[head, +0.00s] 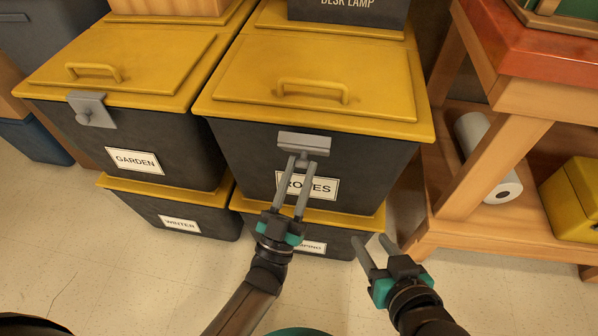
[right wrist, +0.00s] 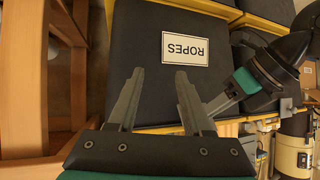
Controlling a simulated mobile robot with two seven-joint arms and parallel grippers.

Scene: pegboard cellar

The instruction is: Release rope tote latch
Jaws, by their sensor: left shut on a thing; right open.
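The ropes tote (head: 239,151) is dark with a yellow lid (head: 375,108) that lies closed on it. Its label reads ROPES, partly hidden by my left fingers in the head view, and is fully visible upside down in the right wrist view (right wrist: 186,49). A grey latch (head: 304,139) sits at the front lid edge. My left gripper (head: 302,160) is shut on the latch's lower part from below; its fingertips hide that part. My right gripper (head: 374,243) is open and empty, low in front of the tote; its spread fingers also show in the right wrist view (right wrist: 158,85).
The garden tote (head: 165,163) stands at left with its own grey latch. Both totes sit on lower totes, one labelled WINTER (head: 180,222). A wooden workbench (head: 485,165) with a paper roll (head: 490,160) and yellow box stands close at right. A desk lamp box rests behind the lid.

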